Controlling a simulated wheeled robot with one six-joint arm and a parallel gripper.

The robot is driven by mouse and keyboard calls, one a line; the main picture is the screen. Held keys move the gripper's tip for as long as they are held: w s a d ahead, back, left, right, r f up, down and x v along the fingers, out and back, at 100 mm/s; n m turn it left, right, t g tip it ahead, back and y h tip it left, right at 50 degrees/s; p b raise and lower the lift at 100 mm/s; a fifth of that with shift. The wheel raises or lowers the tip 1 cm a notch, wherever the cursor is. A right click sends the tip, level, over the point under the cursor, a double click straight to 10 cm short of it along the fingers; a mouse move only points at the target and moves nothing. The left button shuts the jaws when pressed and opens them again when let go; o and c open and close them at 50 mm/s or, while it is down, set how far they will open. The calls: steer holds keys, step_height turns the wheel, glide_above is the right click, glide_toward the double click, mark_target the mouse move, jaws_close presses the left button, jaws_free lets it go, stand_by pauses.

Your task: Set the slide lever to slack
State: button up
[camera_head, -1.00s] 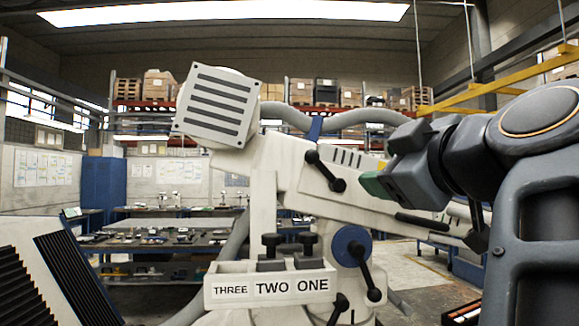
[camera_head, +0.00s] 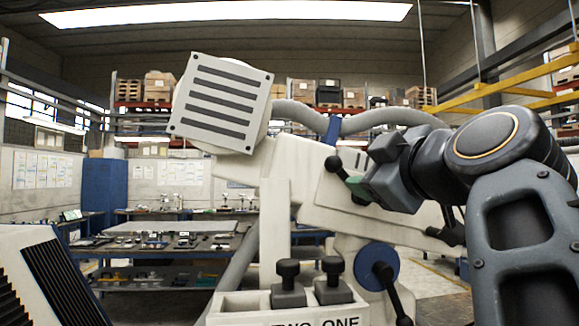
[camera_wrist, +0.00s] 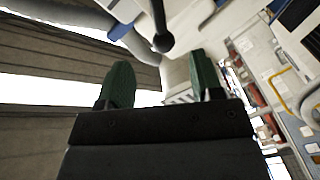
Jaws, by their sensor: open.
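The microscope arm (camera_head: 315,205) is a cream-white body with a grey-striped square head. A black lever (camera_head: 334,166) with round ends sits on its upper side. A second black lever (camera_head: 385,275) is on a blue disc below. No label shows which one is the slide lever. My gripper (camera_head: 357,187) has green fingertips and overlaps the lower end of the upper lever in the head view. In the wrist view my gripper (camera_wrist: 160,78) is open and empty, with a black lever's round knob (camera_wrist: 162,42) just beyond and between the tips. Contact cannot be told.
A white box (camera_head: 240,303) with two black knobs stands low in front, its label partly cut off. A black handle (camera_head: 447,236) juts out right of the arm. A thick grey hose (camera_head: 385,118) runs behind. Workbenches (camera_head: 165,240) stand farther back at left.

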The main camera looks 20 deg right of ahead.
mark_target(343, 172)
steer(key=w+p, duration=0.4)
steer(key=w, duration=0.3)
steer(key=shift+w+r, duration=0.15)
steer(key=shift+w, duration=0.25)
steer(key=shift+w+d+p, duration=0.1)
steer(key=shift+w+p, duration=0.2)
steer(key=shift+w, duration=0.55)
steer(key=shift+f, duration=0.2)
